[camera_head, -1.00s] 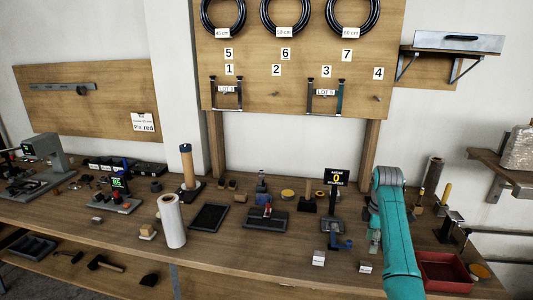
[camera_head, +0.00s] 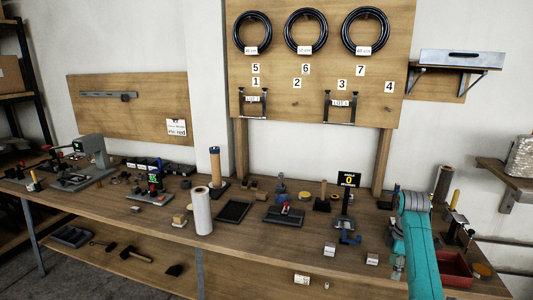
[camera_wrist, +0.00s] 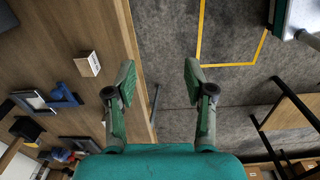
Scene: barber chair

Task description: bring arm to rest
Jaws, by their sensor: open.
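My teal arm (camera_head: 416,250) rises at the right of the workbench in the head view, in front of the red tray. My gripper (camera_wrist: 159,75) is in the wrist view, with its two fingers wide apart and nothing between them. It is open over the bench's front edge, with the grey floor (camera_wrist: 185,125) beyond. In the head view the fingers are hard to make out, low by the arm.
The wooden workbench (camera_head: 260,248) holds many small items. Two small white-faced blocks (camera_head: 329,249) stand near its front edge. A white roll (camera_head: 202,211) stands mid-bench. A red tray (camera_head: 456,266) lies right of my arm. A wall shelf (camera_head: 508,178) juts out at right.

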